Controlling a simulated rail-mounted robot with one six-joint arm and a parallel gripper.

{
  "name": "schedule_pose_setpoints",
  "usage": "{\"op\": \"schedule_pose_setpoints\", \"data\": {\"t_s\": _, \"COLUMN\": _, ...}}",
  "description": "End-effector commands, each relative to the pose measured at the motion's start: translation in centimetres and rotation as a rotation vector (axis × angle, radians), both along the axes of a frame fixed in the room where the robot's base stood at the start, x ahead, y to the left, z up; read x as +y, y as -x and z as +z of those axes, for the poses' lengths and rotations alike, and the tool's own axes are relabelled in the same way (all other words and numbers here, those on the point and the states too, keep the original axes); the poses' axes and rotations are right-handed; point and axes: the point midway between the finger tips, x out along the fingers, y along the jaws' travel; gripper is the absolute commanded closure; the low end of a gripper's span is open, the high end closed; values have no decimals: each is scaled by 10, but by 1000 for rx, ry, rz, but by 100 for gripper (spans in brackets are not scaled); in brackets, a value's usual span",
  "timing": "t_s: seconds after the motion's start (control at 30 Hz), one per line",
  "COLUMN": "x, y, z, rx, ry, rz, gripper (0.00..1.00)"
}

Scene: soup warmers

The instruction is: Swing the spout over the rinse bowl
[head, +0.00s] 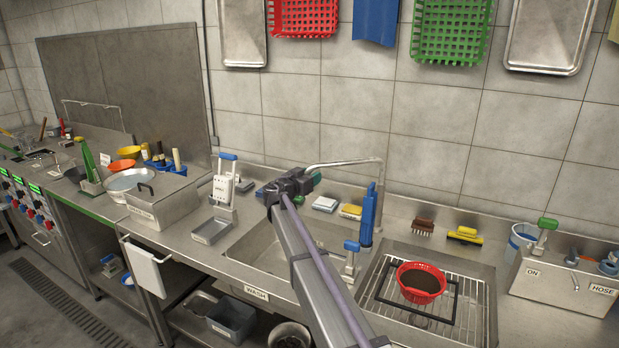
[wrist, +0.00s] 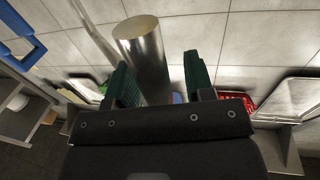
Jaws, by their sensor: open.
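The metal spout (head: 345,164) runs left from its upright pipe at the back wall, and its free end hangs over the left basin (head: 262,248) labelled WASH. My gripper (head: 314,179) is beside the free end, its tips partly hidden by my wrist. In the wrist view, the green fingers of my gripper (wrist: 157,72) are open, with a shiny metal cylinder (wrist: 143,45), likely the spout's end, showing between them. I cannot tell if they touch it. The right basin (head: 488,305), likely the rinse bowl, holds a wire rack and a red basket (head: 419,282).
A tall blue-handled item (head: 367,215) and a blue-topped tap (head: 351,258) stand between the basins. A white dispenser with a blue handle (head: 226,180) stands left. Sponges (head: 325,204) and a brush (head: 423,228) lie along the back ledge.

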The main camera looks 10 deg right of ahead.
Motion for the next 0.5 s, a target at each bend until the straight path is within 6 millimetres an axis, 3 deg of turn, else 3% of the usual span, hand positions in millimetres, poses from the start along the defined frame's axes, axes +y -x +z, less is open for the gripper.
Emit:
{"op": "schedule_pose_setpoints", "data": {"t_s": 0.13, "x": 0, "y": 0, "z": 0, "rx": 0, "ry": 0, "rz": 0, "gripper": 53}}
{"op": "schedule_pose_setpoints", "data": {"t_s": 0.5, "x": 1, "y": 1, "z": 0, "rx": 0, "ry": 0, "rz": 0, "gripper": 89}}
